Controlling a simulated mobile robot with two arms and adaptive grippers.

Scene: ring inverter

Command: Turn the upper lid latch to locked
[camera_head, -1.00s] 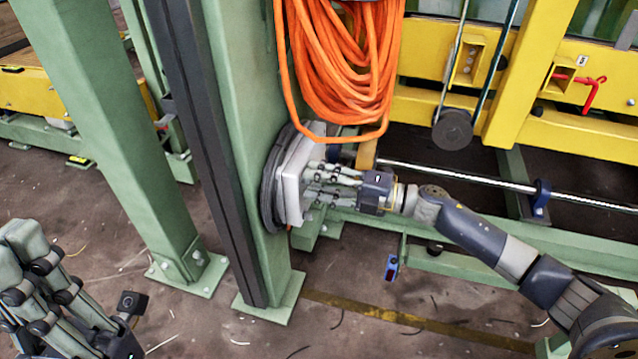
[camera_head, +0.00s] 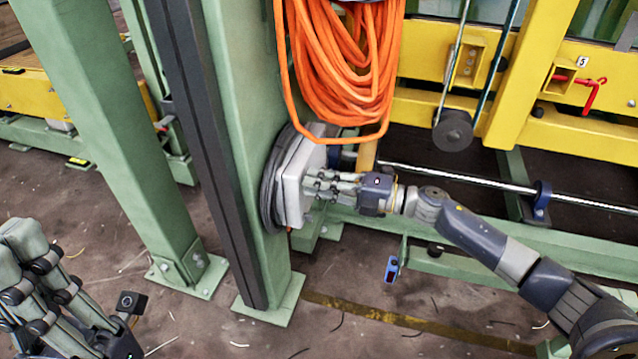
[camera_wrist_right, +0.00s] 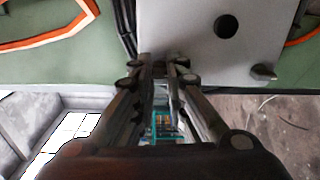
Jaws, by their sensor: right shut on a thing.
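The pale grey box (camera_head: 297,180) is mounted on the side of the green post. My right gripper (camera_head: 312,184) reaches its face from the right, with fingers close together. In the right wrist view the box lid (camera_wrist_right: 205,50) fills the top, and my right gripper (camera_wrist_right: 160,66) is shut at its edge. The upper lid latch is hidden between the fingertips; how far it is turned cannot be seen. Another small dark latch (camera_wrist_right: 264,71) shows at the lid's right corner. My left gripper (camera_head: 40,262) is at the lower left, away from the box, partly cut off.
Orange cable (camera_head: 345,75) hangs on the green post (camera_head: 245,120) just above the box. Black cable wraps behind the box. A metal rod (camera_head: 470,180) and green beam lie beyond my right forearm. Floor below the box is mostly clear.

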